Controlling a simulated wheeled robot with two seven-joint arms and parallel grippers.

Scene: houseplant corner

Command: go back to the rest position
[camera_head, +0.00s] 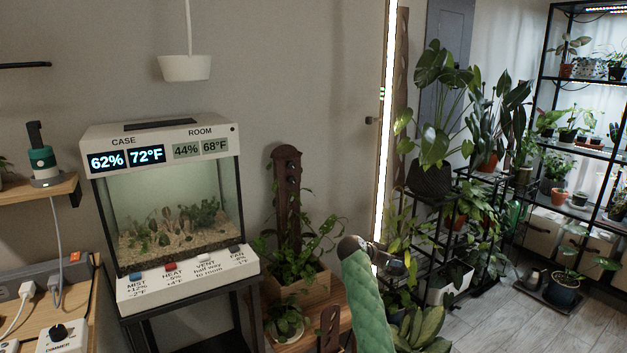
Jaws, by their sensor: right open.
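A green quilted sleeve, which looks like my right arm, rises from the bottom edge right of centre. My right gripper (354,246) appears as a small dark grey-brown end at its top. It is open, with nothing seen in it, and its fingers are hard to make out. It is in front of the plants, to the right of the glass case (178,215). My left gripper is not in view.
The case's panel (190,280) has several switches. A wooden planter (290,284) stands between the case and my right arm. Black plant shelves (455,262) stand to the right. A power strip and a dimmer (60,333) lie at lower left. Floor (500,328) shows at lower right.

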